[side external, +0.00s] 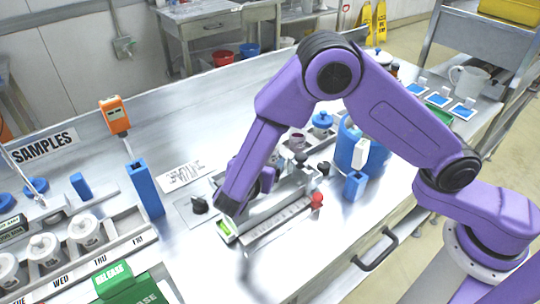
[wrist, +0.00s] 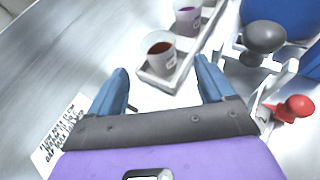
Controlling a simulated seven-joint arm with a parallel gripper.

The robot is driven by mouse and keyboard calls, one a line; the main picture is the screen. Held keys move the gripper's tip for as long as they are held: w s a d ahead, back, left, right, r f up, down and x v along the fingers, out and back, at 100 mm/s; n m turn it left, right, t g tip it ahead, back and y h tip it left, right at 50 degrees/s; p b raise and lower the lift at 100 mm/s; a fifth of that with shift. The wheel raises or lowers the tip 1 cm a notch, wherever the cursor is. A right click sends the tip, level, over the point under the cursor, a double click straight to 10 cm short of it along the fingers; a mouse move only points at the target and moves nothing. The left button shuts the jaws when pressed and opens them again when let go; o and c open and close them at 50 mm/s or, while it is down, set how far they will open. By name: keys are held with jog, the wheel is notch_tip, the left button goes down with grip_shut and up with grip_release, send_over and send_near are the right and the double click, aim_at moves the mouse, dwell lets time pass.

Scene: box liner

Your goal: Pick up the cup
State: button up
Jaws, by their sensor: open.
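In the wrist view, a clear cup with dark brown liquid (wrist: 160,52) stands upright on a narrow grey tray (wrist: 184,72). A second cup with purple liquid (wrist: 187,18) stands farther along the same tray and also shows in the side view (side external: 297,140). My gripper (wrist: 161,66) is open, with its blue fingers spread to the left and right of the brown cup's line. The fingers look empty, and I cannot tell their exact distance from the cup. In the side view, my purple arm hides most of the gripper.
A red knob (wrist: 294,108) and a dark grey knob (wrist: 264,38) lie right of my gripper. A large blue container (side external: 350,150) stands right of the cups. A printed label (wrist: 60,135) lies on the metal bench at left. Bare bench surrounds the tray's left side.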

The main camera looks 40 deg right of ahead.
jog(key=shift+x, duration=3.55)
jog(key=shift+a+f, duration=0.1)
jog(key=c, duration=1.1)
